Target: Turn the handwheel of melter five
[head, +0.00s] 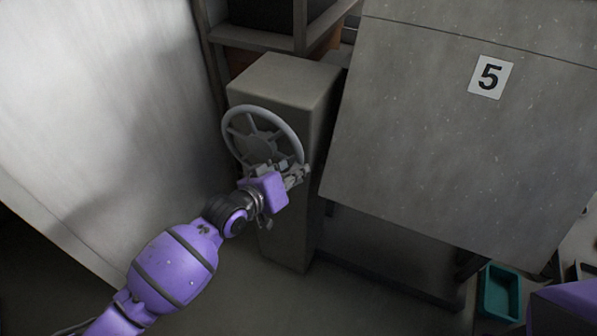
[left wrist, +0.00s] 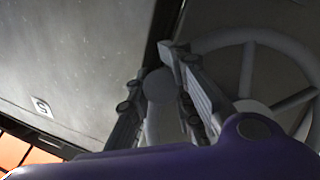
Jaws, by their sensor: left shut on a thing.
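The grey spoked handwheel (head: 237,116) stands on the front of a grey pedestal (head: 284,78), left of a large grey panel (head: 420,125) marked with a 5. My left gripper (head: 290,173) is at the lower right of the wheel's rim and is shut on it. In the left wrist view the wheel (left wrist: 249,72) fills the right side, and its rim passes between the fingers of my left gripper (left wrist: 180,75). The wheel's lower rim is partly hidden behind the gripper in the head view. My right gripper is not in view.
A large pale curved surface (head: 95,120) rises on the left. A shelf frame (head: 300,28) stands behind the pedestal. A teal bin (head: 499,292) sits at the lower right below the panel. The dark floor around the pedestal's foot looks clear.

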